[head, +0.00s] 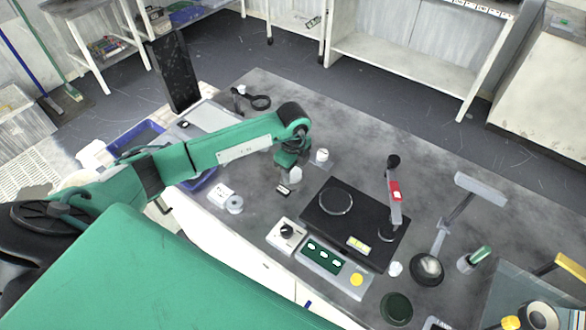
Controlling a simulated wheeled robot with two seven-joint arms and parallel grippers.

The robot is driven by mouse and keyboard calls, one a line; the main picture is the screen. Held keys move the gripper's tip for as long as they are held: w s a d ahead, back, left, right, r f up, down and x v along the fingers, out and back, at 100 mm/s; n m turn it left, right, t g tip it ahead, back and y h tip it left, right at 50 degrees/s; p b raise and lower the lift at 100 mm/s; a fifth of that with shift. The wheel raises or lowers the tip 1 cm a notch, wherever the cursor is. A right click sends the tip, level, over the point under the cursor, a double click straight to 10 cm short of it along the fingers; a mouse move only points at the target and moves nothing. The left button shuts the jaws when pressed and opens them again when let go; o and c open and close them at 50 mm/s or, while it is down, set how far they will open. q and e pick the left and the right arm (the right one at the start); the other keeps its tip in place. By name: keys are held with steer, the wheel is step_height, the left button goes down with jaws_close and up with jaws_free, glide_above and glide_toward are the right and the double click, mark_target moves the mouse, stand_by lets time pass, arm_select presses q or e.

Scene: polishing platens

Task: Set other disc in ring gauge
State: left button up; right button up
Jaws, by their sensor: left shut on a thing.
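My left gripper (284,187) hangs over the grey table, left of the black plate. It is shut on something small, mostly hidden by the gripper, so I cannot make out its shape. A thin pale ring (336,203) lies on the black plate (318,226). A small grey ring-shaped piece (235,205) lies to the left of the gripper; I cannot tell which of the two is the ring gauge. A dark green disc (397,309) lies at the table's front. My right gripper is not in view.
A knob box (287,235) and a green-faced panel (323,257) stand in front of the plate. An upright arm with a red label (396,191) rises at the plate's right. A white cylinder (322,156) stands close behind the gripper.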

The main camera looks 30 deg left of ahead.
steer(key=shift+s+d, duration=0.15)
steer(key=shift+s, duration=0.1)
arm_select(q)
steer(key=shift+f, duration=0.1)
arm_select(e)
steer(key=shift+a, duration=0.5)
arm_select(q)
steer(key=shift+f, duration=0.35)
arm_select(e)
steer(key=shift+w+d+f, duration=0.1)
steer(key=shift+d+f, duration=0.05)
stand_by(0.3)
arm_select(q)
steer(key=o, duration=1.1)
